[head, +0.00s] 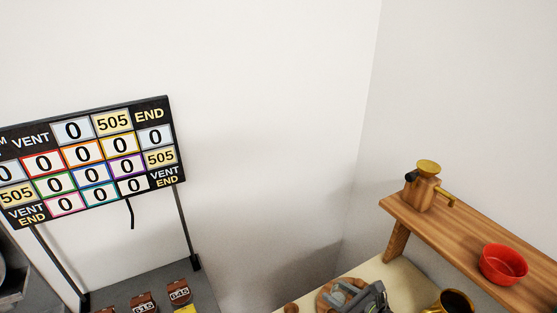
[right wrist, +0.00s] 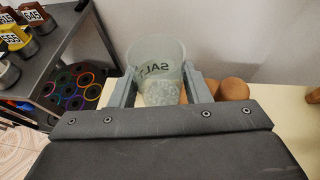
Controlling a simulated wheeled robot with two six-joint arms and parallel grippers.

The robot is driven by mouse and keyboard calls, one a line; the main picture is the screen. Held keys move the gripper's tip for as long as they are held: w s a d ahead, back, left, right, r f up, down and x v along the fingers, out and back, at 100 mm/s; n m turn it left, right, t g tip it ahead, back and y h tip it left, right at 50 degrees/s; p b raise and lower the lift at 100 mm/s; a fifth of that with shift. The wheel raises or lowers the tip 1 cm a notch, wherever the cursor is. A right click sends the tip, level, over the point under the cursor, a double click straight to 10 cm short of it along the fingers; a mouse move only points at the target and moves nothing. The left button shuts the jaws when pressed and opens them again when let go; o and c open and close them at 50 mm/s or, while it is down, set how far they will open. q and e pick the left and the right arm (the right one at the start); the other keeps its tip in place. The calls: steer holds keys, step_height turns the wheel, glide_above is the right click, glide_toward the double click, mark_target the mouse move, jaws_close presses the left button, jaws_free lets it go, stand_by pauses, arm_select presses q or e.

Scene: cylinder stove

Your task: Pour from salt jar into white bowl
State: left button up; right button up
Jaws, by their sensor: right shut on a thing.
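The salt jar (right wrist: 158,60) is a clear glass jar with a "SALT" label and pale grains inside, seen close up in the right wrist view. My right gripper (right wrist: 160,88) is shut on it, one finger on each side. In the head view the right gripper (head: 368,299) is at the bottom edge, above the cream table, and only partly in frame. No white bowl shows in either view. My left gripper is not in view.
A wooden shelf (head: 455,237) at right holds a red bowl (head: 503,264) and a wooden grinder (head: 422,190). A brass pot (head: 455,302) is below it. A number board (head: 90,160) stands at left, with labelled brown jars (head: 178,292) near its foot.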

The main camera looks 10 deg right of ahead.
steer(key=shift+r, duration=0.35)
arm_select(q)
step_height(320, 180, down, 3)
steer(key=b, duration=0.3)
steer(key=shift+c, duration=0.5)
arm_select(e)
steer(key=s+a+r+n+g+y, duration=0.1)
steer(key=s+r, duration=0.3)
steer(key=r, duration=0.4)
steer(key=s+a+r+n+g+y, duration=0.2)
steer(key=s+r+n+g+y, duration=0.1)
steer(key=r, duration=0.6)
steer(key=shift+s+a+r+n+y, duration=0.3)
steer(key=shift+s+n+y, duration=0.2)
steer(key=shift+n, duration=0.3)
